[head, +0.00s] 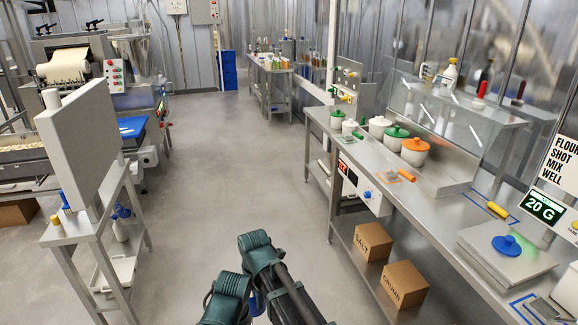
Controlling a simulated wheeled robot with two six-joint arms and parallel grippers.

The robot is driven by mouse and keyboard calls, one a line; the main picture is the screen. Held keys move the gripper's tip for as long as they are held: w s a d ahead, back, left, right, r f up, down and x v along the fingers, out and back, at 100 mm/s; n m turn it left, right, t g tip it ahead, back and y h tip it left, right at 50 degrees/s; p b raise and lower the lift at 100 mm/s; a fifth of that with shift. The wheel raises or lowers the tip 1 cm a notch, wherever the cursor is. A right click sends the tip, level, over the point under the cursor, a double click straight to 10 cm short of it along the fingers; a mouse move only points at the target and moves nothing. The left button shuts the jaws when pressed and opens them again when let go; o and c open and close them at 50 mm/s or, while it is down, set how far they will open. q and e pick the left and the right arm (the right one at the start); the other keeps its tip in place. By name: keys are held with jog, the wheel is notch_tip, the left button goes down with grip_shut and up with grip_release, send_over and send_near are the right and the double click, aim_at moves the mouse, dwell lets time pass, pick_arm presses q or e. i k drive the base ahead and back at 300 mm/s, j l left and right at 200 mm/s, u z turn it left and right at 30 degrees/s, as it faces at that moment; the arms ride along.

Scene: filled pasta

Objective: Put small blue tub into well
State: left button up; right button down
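My dark teal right arm parts and gripper (257,283) are at the bottom middle, over the floor aisle. The fingertips cannot be made out, so its opening does not show. A small patch of blue (257,303) shows between the teal parts; I cannot tell whether it is a tub in the grip. A round blue lidded item (507,245) sits on the square steel plate of the scale (478,243) at the right, apart from my gripper. Its body is hard to see. No well can be made out. My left gripper cannot be made out.
The steel bench (348,140) on the right holds white pots with green and orange lids (415,150) and a 20 G display (545,206). Cardboard boxes (373,242) stand on its lower shelf. A steel stand (100,205) is at left. The aisle between is clear.

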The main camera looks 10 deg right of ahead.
aim_at(436, 179)
jog(key=i+j+z, duration=0.15)
jog(key=i+z, duration=0.3)
jog(key=i+j+z, duration=0.35)
jog(key=i+z, duration=0.15)
jog(key=i, duration=0.15)
jog(key=i+j+z, duration=0.8)
jog(key=j+z, duration=0.15)
jog(key=j, duration=0.25)
jog(key=i+j+z, duration=0.2)
jog(key=j+z, duration=0.25)
jog(key=j, duration=0.3)
